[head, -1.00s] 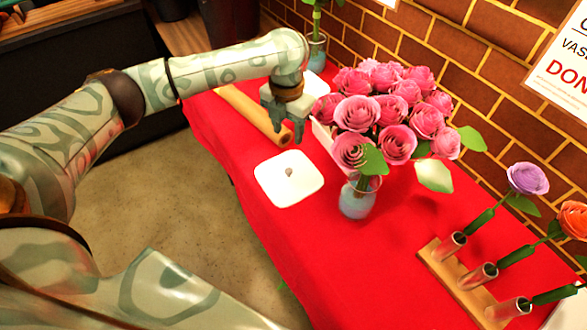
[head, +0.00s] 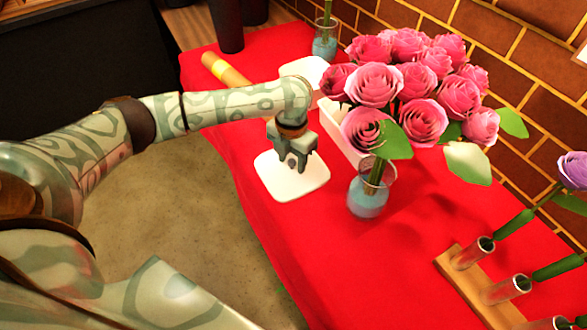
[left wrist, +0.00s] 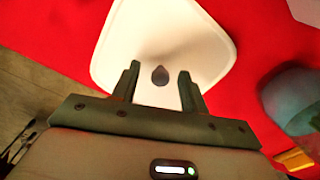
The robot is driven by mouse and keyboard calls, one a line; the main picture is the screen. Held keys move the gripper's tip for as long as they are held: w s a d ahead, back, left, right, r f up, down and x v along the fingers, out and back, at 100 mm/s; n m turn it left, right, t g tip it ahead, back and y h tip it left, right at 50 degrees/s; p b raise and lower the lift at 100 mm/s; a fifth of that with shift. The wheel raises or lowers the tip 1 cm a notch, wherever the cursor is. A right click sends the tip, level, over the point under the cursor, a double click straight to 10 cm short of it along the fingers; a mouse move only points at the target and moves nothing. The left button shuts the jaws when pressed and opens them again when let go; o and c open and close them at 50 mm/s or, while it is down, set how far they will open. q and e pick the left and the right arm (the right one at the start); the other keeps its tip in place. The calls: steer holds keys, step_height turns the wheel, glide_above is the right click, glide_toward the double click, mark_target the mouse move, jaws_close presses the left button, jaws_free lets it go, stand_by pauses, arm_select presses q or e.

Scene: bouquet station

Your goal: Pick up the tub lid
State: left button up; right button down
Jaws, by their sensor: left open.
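The tub lid is a white rounded-square plate (head: 305,184) lying on the red cloth, near the table's left edge in the head view. It also fills the upper middle of the left wrist view (left wrist: 200,45), where its small grey knob (left wrist: 160,75) shows. My left gripper (head: 293,168) is above the lid, pointing down. In the left wrist view its open fingers (left wrist: 158,88) stand on either side of the knob, with gaps to both. I cannot tell how high the fingertips are above the lid. The knob is hidden by the gripper in the head view. My right gripper is not in view.
A glass vase (head: 367,196) of pink roses (head: 415,85) stands close to the right of the lid. A white box (head: 343,135) is behind it. Red cloth (head: 310,260) in front is clear.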

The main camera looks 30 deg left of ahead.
arm_select(q)
steer(key=shift+r, duration=0.2)
steer(key=shift+c, duration=1.2)
jaws_close()
